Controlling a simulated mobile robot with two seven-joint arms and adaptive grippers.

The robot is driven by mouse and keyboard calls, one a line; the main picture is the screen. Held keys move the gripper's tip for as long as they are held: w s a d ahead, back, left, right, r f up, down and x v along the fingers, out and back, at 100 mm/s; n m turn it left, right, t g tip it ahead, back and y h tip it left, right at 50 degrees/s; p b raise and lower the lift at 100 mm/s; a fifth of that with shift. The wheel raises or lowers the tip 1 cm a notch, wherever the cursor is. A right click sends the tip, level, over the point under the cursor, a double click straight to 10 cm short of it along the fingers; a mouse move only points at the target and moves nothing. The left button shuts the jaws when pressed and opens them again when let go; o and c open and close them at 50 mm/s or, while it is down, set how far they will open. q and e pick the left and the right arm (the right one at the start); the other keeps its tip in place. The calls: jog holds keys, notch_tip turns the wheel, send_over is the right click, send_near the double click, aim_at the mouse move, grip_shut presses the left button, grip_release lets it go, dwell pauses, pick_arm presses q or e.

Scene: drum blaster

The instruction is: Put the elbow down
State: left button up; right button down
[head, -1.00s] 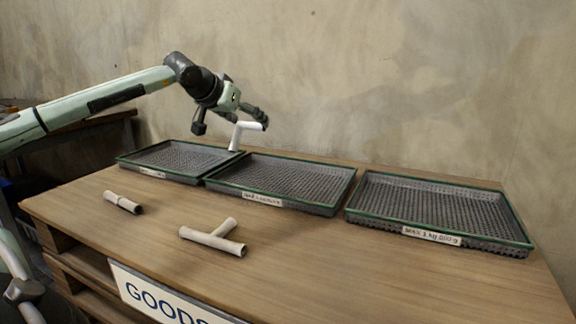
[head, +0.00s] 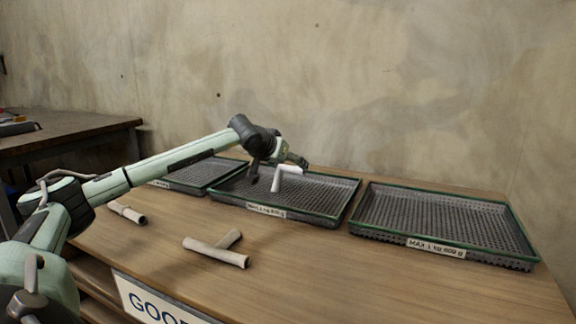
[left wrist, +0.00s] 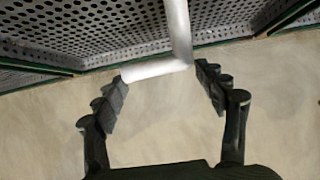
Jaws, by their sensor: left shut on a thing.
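The white elbow (head: 277,182) is in my left gripper (head: 294,164), over the middle tray (head: 333,217) in the head view. One leg of the elbow points down toward the tray's perforated floor; I cannot tell whether it touches. In the left wrist view, the elbow (left wrist: 156,70) spans between the two fingers of the left gripper (left wrist: 163,88), its other leg reaching toward the perforated tray. My right gripper is not in view.
A left tray (head: 190,186) and a right tray (head: 440,240) flank the middle one on the wooden table. A tee pipe (head: 215,252) and a short straight pipe (head: 127,212) lie in front of them. The front right of the table is clear.

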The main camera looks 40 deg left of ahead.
pick_arm(q)
jog(key=o, duration=1.2)
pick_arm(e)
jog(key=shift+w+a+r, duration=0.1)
pick_arm(q)
jog(key=shift+s+r, duration=0.25)
jog(key=shift+s, duration=0.1)
jog(key=v, duration=1.1)
jog(key=shift+b, duration=0.45)
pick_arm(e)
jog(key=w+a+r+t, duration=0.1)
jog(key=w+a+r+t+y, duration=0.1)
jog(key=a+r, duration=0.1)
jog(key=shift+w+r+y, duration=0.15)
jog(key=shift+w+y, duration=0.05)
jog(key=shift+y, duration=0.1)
pick_arm(q)
jog(key=shift+d, duration=0.15)
